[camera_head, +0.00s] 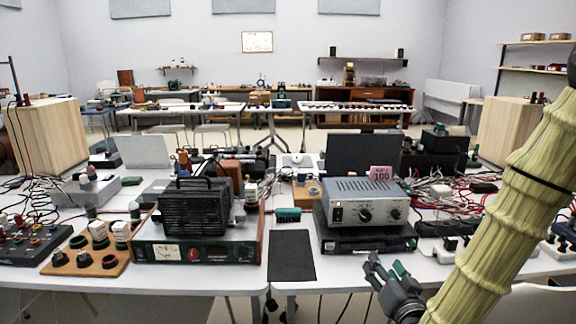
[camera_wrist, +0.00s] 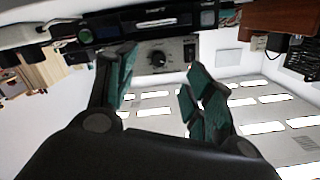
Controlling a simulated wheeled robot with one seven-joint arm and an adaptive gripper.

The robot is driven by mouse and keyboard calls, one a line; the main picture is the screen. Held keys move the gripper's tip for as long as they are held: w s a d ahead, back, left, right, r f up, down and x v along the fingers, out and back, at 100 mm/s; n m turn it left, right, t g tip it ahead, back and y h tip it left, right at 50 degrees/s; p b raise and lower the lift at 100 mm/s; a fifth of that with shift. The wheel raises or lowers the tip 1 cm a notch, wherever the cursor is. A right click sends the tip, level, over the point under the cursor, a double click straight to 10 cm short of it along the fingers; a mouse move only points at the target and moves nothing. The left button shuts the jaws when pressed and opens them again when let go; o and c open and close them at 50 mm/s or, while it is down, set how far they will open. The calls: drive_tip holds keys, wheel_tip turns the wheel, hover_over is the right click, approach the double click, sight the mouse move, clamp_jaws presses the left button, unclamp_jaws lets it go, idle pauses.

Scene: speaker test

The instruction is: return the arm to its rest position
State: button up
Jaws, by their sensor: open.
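My gripper (camera_head: 386,268) is low at the right of centre in the head view, in front of the table's front edge and below the grey instrument box. Its fingers with green pads stand apart in the wrist view (camera_wrist: 158,80), with nothing between them. My arm (camera_head: 505,215), in a ribbed yellowish cover, slants down across the right side of the head view and hides part of the table. The wrist picture is upside down; the grey box (camera_wrist: 160,56) with its dark knob shows beyond the fingers.
The white table (camera_head: 345,284) holds a grey instrument box (camera_head: 362,204) on a dark unit, a black caged device (camera_head: 195,208) on a metered box, and a wooden board (camera_head: 88,262) with knobs. A dark mat (camera_head: 291,257) lies between. Loose cables (camera_head: 455,190) spread at right.

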drive_tip(key=s+f+n+g, duration=0.1)
drive_tip(key=s+f+g, duration=0.4)
drive_tip(key=f, duration=0.8)
drive_tip(key=s+f+n+g, duration=0.1)
drive_tip(key=s+f+g, duration=0.2)
drive_tip(key=s+f, duration=0.7)
drive_tip(key=s+f+n+g, duration=0.2)
drive_tip(key=s+f+g, duration=0.7)
drive_tip(key=s+f, duration=1.15)
wheel_tip(320, 180, up, 17)
drive_tip(key=s+p, duration=0.1)
drive_tip(key=p, duration=1.5)
drive_tip(key=shift+h, duration=0.3)
drive_tip(key=shift+a+f, duration=0.1)
